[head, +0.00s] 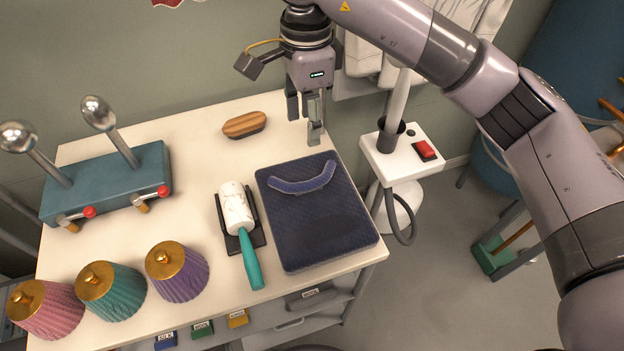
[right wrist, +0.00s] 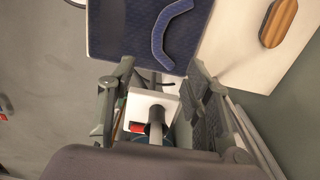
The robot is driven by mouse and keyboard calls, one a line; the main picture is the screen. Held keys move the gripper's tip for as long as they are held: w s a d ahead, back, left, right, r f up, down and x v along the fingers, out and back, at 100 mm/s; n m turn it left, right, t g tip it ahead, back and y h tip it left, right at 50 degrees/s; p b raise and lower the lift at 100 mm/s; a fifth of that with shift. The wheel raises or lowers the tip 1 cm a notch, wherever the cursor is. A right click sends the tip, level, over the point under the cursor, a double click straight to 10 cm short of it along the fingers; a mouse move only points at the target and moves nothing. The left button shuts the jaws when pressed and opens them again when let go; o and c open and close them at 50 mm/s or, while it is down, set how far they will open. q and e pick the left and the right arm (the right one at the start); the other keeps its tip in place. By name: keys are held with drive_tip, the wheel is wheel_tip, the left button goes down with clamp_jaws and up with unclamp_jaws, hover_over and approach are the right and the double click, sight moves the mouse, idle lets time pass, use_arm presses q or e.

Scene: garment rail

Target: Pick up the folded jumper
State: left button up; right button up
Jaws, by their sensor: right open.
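The folded jumper (head: 315,222) is a flat, dark blue knitted rectangle with a lighter curved collar band at its far end. It lies at the right side of the white table top in the head view. It also shows at the top of the right wrist view (right wrist: 120,32), partly cut off. My right gripper (head: 305,122) points down beyond the jumper's far end, near the table's back right corner. Its open fingers also show in the right wrist view (right wrist: 160,82), with no jumper between them. My left gripper is out of view.
A lint roller (head: 238,212) on a dark rest lies left of the jumper. A wooden brush (head: 244,125) sits behind. A blue lever box (head: 110,187) and fluted gold-topped pots (head: 176,272) stand left. A white steamer unit (head: 402,155) stands close right of the table.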

drive_tip(key=f, duration=0.1)
drive_tip(key=p, duration=0.3)
hover_over(308, 182)
wheel_tip(308, 182, down, 7)
drive_tip(key=shift+s+d+r, duration=0.1)
drive_tip(key=shift+s, duration=0.05)
drive_tip(key=f, duration=0.2)
drive_tip(key=shift+w+f, duration=0.2)
drive_tip(key=shift+f, duration=0.8)
drive_tip(key=shift+s+f+p, duration=0.1)
drive_tip(key=shift+f+p, duration=0.15)
drive_tip(key=shift+p, duration=0.25)
wheel_tip(308, 182, down, 4)
drive_tip(key=shift+r+p, duration=0.2)
drive_tip(key=shift+p, duration=0.75)
drive_tip(key=shift+f, duration=0.55)
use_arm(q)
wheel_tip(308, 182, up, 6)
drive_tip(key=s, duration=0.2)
use_arm(e)
drive_tip(key=shift+c, duration=0.5)
